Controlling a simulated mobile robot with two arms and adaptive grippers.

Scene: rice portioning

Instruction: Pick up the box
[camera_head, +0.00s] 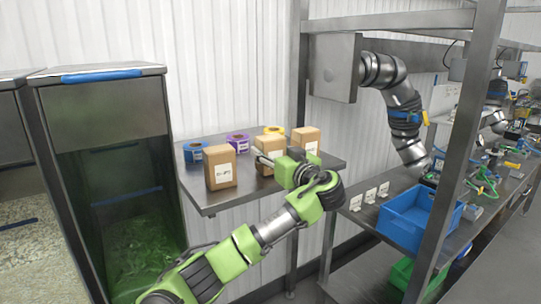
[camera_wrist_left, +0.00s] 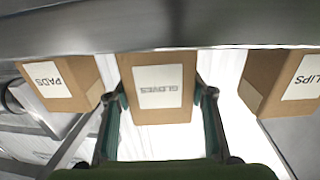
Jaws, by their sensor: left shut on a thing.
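Three brown cardboard boxes with white labels stand on a small grey shelf (camera_head: 208,206). The middle box (camera_head: 266,143) is partly hidden by my left gripper (camera_head: 273,158). In the left wrist view this box (camera_wrist_left: 158,75) carries an upside-down label reading GLOVES, and my left gripper (camera_wrist_left: 162,98) has a finger on each side of it. The gripper is shut on it. I cannot tell whether the box is lifted off the shelf. My right gripper is not in view.
The CLIPS box (camera_wrist_left: 285,85) and PADS box (camera_wrist_left: 62,82) flank the held box. Blue (camera_head: 194,152), purple (camera_head: 237,143) and yellow (camera_head: 274,131) rolls sit behind. A metal post (camera_head: 455,150) and blue crate (camera_head: 420,220) are to the right.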

